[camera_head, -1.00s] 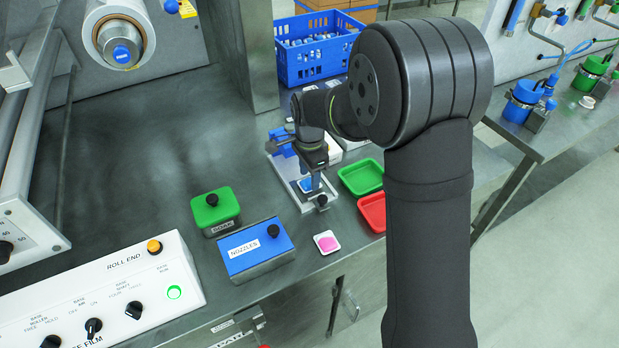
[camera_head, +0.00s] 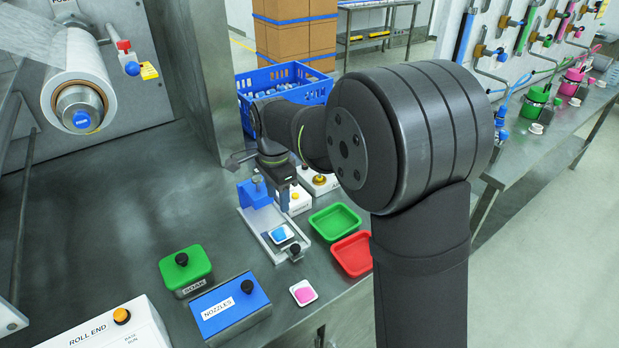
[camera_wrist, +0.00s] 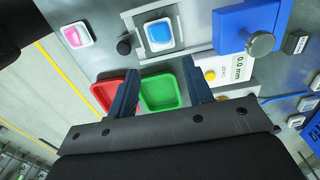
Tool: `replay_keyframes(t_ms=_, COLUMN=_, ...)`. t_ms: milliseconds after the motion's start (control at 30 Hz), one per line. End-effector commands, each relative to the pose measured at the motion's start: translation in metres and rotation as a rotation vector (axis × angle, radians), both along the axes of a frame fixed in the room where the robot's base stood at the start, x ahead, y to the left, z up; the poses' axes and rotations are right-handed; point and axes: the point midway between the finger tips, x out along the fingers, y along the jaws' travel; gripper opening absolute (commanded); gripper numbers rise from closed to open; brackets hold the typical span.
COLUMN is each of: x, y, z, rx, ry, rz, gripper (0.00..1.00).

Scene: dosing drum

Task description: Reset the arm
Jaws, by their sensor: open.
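My gripper (camera_wrist: 165,92) is open in the wrist view, its two fingers apart with nothing between them but the view of the trays beyond. In the head view my gripper (camera_head: 279,200) hangs above the bench beside the blue block of a small fixture (camera_head: 254,194). A white pod with blue content (camera_head: 281,234) sits on the fixture's metal plate; it also shows in the wrist view (camera_wrist: 160,34). A white pod with pink content (camera_head: 303,292) lies on the bench in front of the fixture. My arm hides part of the bench at right.
A green tray (camera_head: 335,222) and a red tray (camera_head: 352,254) lie right of the fixture. A green-lidded box (camera_head: 186,267) and a blue NOZZLES box (camera_head: 230,309) stand front left. A blue crate (camera_head: 286,85) stands behind. The bench's left middle is clear.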

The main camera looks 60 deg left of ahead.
Motion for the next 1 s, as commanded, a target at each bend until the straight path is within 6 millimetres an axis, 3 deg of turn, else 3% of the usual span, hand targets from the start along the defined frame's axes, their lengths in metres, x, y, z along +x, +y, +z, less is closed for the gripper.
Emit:
replay_keyframes(t_ms=267, x=0.0, y=-0.001, z=-0.033, rx=-0.004, ry=0.001, rz=0.0, gripper=0.47)
replay_keyframes(t_ms=733, x=0.0, y=-0.001, z=-0.126, rx=-0.003, ry=0.002, rz=0.001, gripper=0.47)
replay_keyframes(t_ms=800, x=0.0, y=0.001, z=-0.108, rx=0.005, ry=0.0, rz=0.001, gripper=0.47)
replay_keyframes(t_ms=1000, x=0.0, y=0.0, z=-0.088, rx=0.002, ry=0.0, rz=0.0, gripper=0.47)
